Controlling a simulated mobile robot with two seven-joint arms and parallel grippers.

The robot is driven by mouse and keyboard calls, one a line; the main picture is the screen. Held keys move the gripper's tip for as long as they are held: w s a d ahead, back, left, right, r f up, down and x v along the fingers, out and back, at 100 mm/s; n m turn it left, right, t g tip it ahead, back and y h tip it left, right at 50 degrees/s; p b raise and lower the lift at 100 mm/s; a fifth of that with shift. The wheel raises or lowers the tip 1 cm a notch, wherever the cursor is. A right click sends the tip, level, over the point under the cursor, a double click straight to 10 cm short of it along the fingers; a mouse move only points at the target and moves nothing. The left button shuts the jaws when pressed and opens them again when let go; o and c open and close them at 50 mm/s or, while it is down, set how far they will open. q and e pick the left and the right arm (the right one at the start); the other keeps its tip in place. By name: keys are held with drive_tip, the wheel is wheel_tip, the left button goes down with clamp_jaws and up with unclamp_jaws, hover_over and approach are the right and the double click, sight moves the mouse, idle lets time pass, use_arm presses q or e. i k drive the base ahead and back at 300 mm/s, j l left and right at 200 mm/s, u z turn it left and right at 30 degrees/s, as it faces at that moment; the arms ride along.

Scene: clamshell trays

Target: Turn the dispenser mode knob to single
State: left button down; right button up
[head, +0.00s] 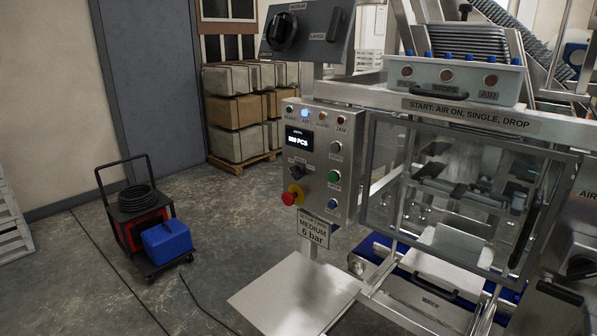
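The grey control panel (325,155) of the packing machine stands in the middle of the head view. A small dark rotary knob (297,172) sits on its lower left, above a red-and-yellow emergency stop (292,195). Its labels are too small to read, so I cannot tell whether it is the dispenser mode knob or how it is set. A big black knob (283,32) is on the tilted box at the top, with marks reading MEDIUM and LARGE. A further dark knob (581,267) shows at the right edge, near an AIR label. Neither gripper is in view.
A sign (470,114) reads START: AIR ON, SINGLE, DROP. A clear guard door (460,195) covers the machine's middle. A bare metal shelf (290,295) juts out below the panel. A cart (140,225) with a blue box stands on the left; floor between is mostly free, with cables.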

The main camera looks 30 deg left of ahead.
sight(297, 170)
drive_tip(key=j+z, duration=0.25)
drive_tip(key=j, duration=0.65)
drive_tip(key=k+j+z, duration=0.1)
drive_tip(key=j+z, duration=0.15)
drive_tip(key=j, duration=1.3)
drive_tip(key=k+j, duration=0.1)
drive_tip(key=j, duration=0.5)
drive_tip(key=k+j, duration=0.1)
drive_tip(key=j, duration=0.55)
drive_tip(key=i+z, duration=0.05)
